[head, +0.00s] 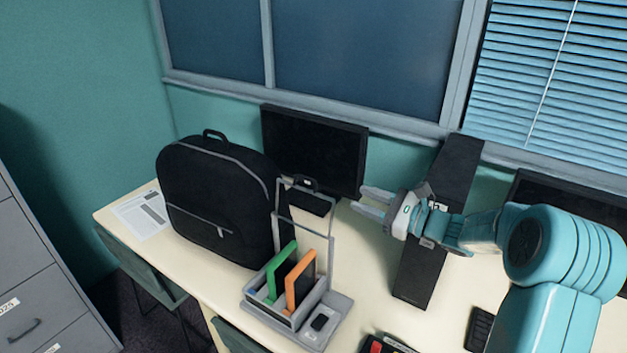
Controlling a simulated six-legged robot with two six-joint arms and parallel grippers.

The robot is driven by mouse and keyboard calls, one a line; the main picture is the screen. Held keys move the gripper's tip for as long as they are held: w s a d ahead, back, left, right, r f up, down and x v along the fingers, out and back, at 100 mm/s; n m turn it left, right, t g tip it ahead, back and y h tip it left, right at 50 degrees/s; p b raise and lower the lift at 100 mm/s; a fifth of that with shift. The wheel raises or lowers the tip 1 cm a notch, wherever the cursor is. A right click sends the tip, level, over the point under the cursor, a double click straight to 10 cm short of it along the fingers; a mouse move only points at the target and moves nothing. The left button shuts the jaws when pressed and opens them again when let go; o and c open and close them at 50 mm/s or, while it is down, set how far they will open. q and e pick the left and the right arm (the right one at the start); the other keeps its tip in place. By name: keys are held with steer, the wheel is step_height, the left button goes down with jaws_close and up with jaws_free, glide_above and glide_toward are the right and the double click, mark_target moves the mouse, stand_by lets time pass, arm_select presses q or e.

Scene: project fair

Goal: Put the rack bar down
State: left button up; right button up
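The grey rack (283,318) stands on the cream desk in the head view, in front of the black backpack. Its thin grey bar (331,222) is a frame that stands upright above the rack, with a small black piece near its top. A green slab (281,270) and an orange-edged dark slab (301,280) stand in the rack. My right gripper (372,201) is to the right of the bar's top, its fingers pointing left. The fingers are apart with nothing between them, and a gap shows between them and the bar. My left gripper is out of view.
The black backpack (215,205) stands behind and left of the rack. A monitor (312,150) is at the back, by the window wall. A long black box (420,272) lies under my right arm. A paper sheet (143,216) lies at the desk's left end.

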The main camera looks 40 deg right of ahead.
mark_target(315, 181)
steer(key=p+x, duration=0.2)
steer(key=x, duration=0.9)
steer(key=shift+a+r+p, duration=0.1)
steer(key=shift+a+p, duration=0.1)
steer(key=shift+p, duration=0.15)
steer(key=shift+w+a, duration=0.2)
steer(key=shift+w, duration=0.5)
steer(key=shift+a, duration=0.1)
jaws_close()
